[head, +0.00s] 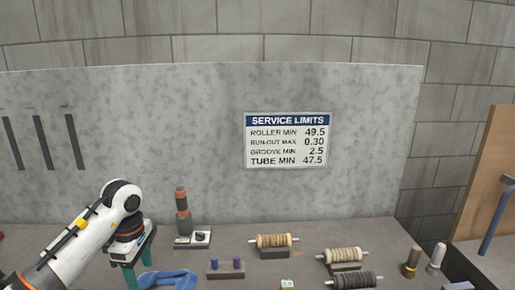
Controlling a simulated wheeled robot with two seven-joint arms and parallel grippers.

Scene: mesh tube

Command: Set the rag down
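A blue rag (172,279) lies on the grey bench at the bottom of the head view, bunched into folds; its lower edge is cut off by the frame. My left gripper (139,268) comes in from the left with its teal fingers pointing down. My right gripper is not in view.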

